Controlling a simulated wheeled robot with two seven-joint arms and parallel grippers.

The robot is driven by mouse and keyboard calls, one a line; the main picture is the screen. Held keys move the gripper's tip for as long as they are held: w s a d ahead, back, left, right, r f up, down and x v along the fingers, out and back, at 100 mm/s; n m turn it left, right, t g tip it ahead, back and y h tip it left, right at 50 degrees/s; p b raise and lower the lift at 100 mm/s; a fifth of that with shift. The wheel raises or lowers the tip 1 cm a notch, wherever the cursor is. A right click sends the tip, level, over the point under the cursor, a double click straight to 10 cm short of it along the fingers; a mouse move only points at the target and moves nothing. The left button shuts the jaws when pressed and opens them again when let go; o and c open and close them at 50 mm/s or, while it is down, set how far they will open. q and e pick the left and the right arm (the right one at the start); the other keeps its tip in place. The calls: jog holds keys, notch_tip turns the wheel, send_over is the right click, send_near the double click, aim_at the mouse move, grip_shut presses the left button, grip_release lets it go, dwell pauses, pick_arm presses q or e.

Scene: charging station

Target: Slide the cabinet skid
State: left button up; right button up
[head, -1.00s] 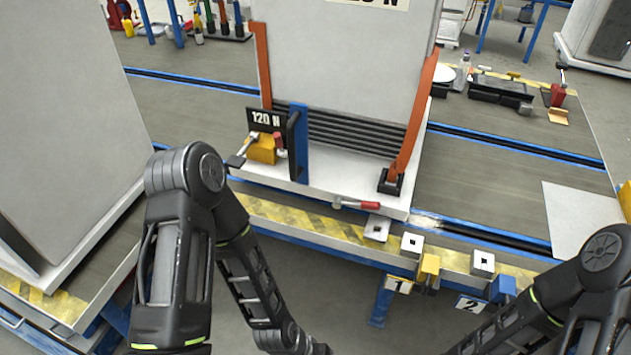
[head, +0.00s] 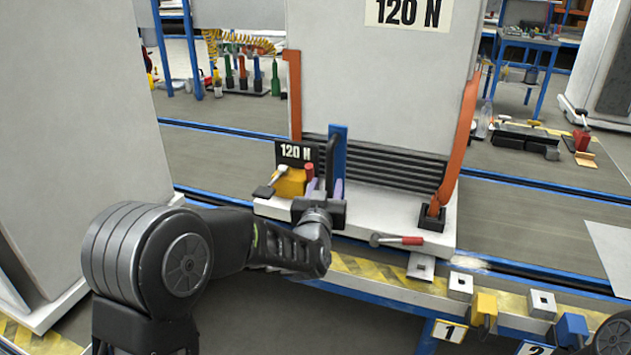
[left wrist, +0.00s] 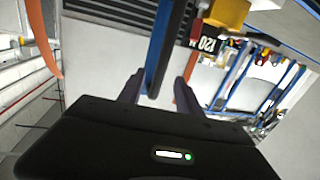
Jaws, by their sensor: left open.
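The tall pale grey cabinet (head: 385,85) marked 120 N stands on a white skid (head: 385,217) on the rail table. Orange straps run down its sides. A blue upright (head: 338,150) with a dark handle stands at the skid's front left, and the upright also shows in the left wrist view (left wrist: 165,45). My left gripper (head: 324,188) is open at this upright. In the left wrist view its fingers (left wrist: 158,92) lie either side of the blue and dark bar; I cannot tell whether they touch it. My right gripper is out of view.
A yellow block (head: 289,183) with a lever and a red-handled lever (head: 398,240) sit on the skid's front. Numbered posts, yellow (head: 484,308) and blue (head: 571,328), line the table edge. Another large cabinet (head: 75,130) stands at left. The deck right of the skid is largely clear.

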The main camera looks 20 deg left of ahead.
aim_at(329, 170)
pick_arm(q)
jog(key=shift+a+r, duration=0.1)
jog(key=shift+r, duration=0.3)
jog(key=shift+w+a+f, duration=0.1)
jog(key=shift+w+a, duration=0.05)
jog(key=shift+w, duration=1.15)
jog(key=shift+w+a+r, duration=0.1)
jog(key=shift+w+a, duration=0.05)
jog(key=shift+w, duration=1.15)
jog(key=shift+w+a+f, duration=0.1)
jog(key=shift+w+a, duration=0.05)
jog(key=shift+w, duration=1.15)
jog(key=shift+c, duration=0.2)
grip_shut()
